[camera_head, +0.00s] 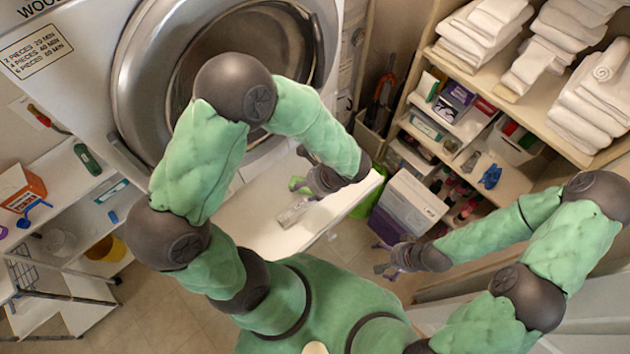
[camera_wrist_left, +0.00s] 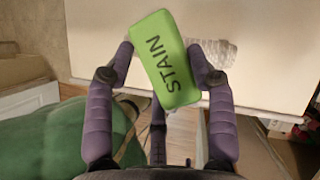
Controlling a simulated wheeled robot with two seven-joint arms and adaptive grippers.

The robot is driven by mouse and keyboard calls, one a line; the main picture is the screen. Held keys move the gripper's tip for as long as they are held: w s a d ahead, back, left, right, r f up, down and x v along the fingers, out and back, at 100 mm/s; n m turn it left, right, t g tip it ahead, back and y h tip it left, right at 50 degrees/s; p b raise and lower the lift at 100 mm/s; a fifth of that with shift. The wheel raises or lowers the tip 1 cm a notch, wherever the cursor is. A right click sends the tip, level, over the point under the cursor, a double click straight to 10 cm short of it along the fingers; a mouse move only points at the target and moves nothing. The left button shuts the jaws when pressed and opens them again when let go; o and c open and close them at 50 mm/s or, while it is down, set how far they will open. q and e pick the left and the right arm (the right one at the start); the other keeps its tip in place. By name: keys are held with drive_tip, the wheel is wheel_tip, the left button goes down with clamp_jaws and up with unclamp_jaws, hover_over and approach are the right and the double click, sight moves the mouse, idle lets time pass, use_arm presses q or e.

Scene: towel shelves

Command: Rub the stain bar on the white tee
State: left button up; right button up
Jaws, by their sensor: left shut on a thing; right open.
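In the head view, my left gripper (camera_head: 306,174) is over the white table, with the bar (camera_head: 298,184) showing as a small green patch. A pale, crumpled-looking item (camera_head: 294,213) lies on the tabletop near the bar. It also shows in the left wrist view (camera_wrist_left: 222,50), partly behind a finger; I cannot tell whether it is the white tee. My right gripper (camera_head: 386,257) is open and empty, off the table to the right.
The white table (camera_head: 262,228) stands before a large washing machine (camera_head: 150,80); much of its top is bare. Wooden shelves with folded white towels (camera_head: 580,110) stand at right. A white and purple box (camera_head: 410,208) stands on the floor. White shelves with small items are at left.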

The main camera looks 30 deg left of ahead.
use_arm(q)
drive_tip(key=shift+s+a+f+b, duration=0.45)
drive_tip(key=shift+s+f+b, duration=0.05)
drive_tip(key=shift+f, duration=0.2)
drive_tip(key=f+b, duration=0.1)
drive_tip(key=f, duration=0.1)
drive_tip(key=f+b, duration=0.1)
drive_tip(key=shift+w+d+f+b, duration=0.3)
drive_tip(key=shift+f, duration=0.1)
drive_tip(key=shift+s+a+f, duration=0.15)
drive_tip(key=shift+f, duration=0.15)
use_arm(e)
drive_tip(key=f, duration=0.4)
drive_tip(key=shift+s+a, duration=0.3)
use_arm(q)
drive_tip(key=shift+w+r, duration=0.1)
drive_tip(key=shift+w, duration=0.1)
